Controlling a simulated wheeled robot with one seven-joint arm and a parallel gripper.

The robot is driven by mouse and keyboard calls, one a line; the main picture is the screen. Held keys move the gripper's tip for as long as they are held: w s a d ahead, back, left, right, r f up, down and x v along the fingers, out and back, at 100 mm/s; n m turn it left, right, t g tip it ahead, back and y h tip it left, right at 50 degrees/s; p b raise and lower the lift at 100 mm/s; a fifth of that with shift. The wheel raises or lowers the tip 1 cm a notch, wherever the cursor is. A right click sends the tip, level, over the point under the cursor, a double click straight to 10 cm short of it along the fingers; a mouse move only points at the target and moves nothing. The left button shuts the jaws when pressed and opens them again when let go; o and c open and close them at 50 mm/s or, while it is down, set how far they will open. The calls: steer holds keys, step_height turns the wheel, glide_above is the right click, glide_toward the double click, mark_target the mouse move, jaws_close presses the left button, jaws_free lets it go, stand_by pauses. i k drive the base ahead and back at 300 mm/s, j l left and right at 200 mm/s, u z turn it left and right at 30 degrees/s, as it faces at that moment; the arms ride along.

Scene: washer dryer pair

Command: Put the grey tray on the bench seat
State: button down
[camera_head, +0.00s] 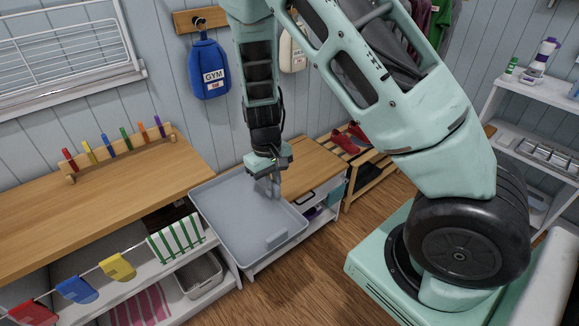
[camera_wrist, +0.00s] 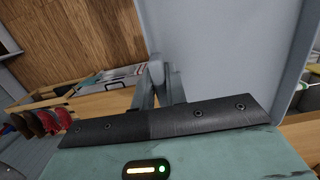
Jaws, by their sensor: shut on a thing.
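The grey tray (camera_head: 235,210) is shallow and rectangular with a low rim. In the head view it lies over the left part of the wooden bench seat (camera_head: 313,165), and its near edge reaches toward the bench front. I cannot tell whether it rests on the seat or hangs just above it. My gripper (camera_head: 270,187) points down at the tray's right rim and is shut on it. In the wrist view my gripper (camera_wrist: 160,82) is at the edge of the tray (camera_wrist: 222,45), which fills the upper right. The finger contact is partly hidden.
A wooden counter (camera_head: 120,190) with a rack of coloured pegs (camera_head: 118,148) stands left of the tray. A shoe rack (camera_head: 370,170) with red shoes stands right of the bench. Bare wood shows on the seat's right part.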

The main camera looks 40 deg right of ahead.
mark_target(292, 170)
steer(key=i+l, duration=0.1)
steer(key=l, duration=0.3)
steer(key=i+l, duration=0.15)
steer(key=l, duration=0.25)
steer(key=i+l, duration=0.1)
steer(key=l, duration=0.3)
steer(key=i+l, duration=0.1)
steer(key=l, duration=0.3)
steer(key=i+l, duration=0.15)
steer(key=l, duration=0.25)
steer(key=i+l, duration=0.1)
steer(key=l, duration=0.3)
steer(key=i+l, duration=0.4)
steer(key=i, duration=0.2)
